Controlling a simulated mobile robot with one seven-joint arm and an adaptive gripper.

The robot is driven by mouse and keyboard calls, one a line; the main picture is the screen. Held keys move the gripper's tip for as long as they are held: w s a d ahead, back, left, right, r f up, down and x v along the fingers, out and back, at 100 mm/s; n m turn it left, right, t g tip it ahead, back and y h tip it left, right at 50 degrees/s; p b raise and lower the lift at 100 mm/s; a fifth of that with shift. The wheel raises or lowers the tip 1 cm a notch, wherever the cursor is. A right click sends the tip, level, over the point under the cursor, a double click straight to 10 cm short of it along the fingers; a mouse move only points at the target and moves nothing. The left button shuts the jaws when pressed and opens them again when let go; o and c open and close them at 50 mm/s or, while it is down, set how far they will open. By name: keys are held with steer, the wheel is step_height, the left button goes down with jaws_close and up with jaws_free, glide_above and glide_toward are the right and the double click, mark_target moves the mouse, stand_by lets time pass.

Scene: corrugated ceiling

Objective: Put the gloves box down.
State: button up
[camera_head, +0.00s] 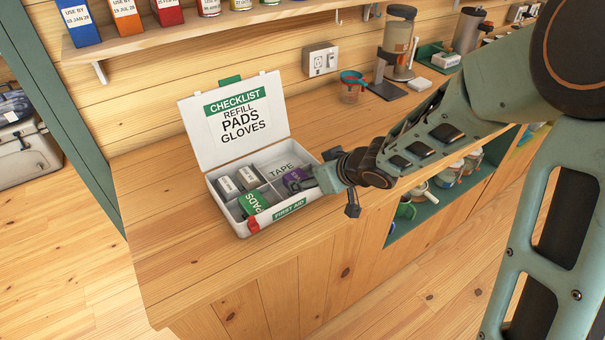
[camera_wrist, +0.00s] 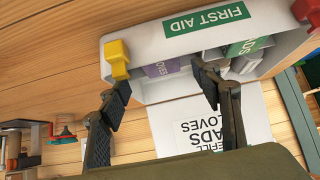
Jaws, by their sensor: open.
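The purple box, which looks like the gloves box (camera_head: 294,178), lies in the right part of the open white first aid case (camera_head: 240,229). Its lettering is too small to read in the head view. In the wrist view the purple box (camera_wrist: 163,68) sits inside the case wall, between my spread fingers. My gripper (camera_head: 338,181) is open at the case's right end; it also shows in the wrist view (camera_wrist: 162,88). I cannot tell whether a finger touches the box. The case lid stands up with a checklist reading refill pads, gloves.
A green pads box (camera_head: 254,203) and white rolls (camera_head: 228,187) lie in other compartments. The wooden counter (camera_head: 160,235) is clear left and in front. A red-and-teal cup (camera_head: 352,87) stands behind, and a shelf (camera_head: 200,27) with boxes and tins hangs above.

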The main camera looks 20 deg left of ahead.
steer(key=p+v, duration=0.2)
steer(key=v, duration=0.3)
steer(key=shift+r, duration=0.1)
stand_by(0.3)
